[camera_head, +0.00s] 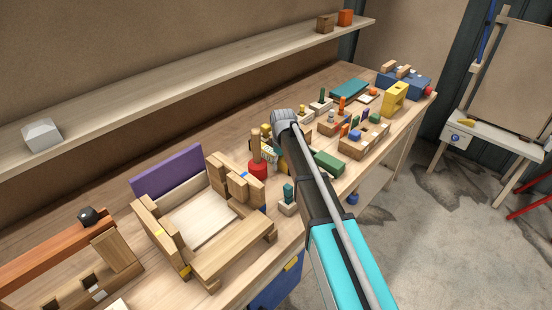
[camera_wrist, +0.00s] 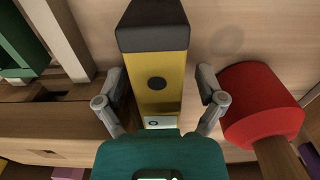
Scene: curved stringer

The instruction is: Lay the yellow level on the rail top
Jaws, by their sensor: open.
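The yellow level (camera_wrist: 155,85) with dark end cap is in the wrist view, lying between the two spread fingers of my gripper (camera_wrist: 160,88). Gaps show on both sides, so the fingers do not clasp it. Its near end is hidden by my gripper's body. In the head view my arm hides most of the gripper, and I cannot make out the level clearly there. A wooden frame (camera_head: 236,255) with a purple panel (camera_head: 167,170) stands on the bench; I cannot tell which part is the rail.
A red cylinder with a wooden handle (camera_wrist: 262,105) stands close to the right finger; it also shows in the head view (camera_head: 258,171). A green block (camera_head: 329,162) and several small parts crowd the bench. A shelf (camera_head: 190,88) runs along the wall behind.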

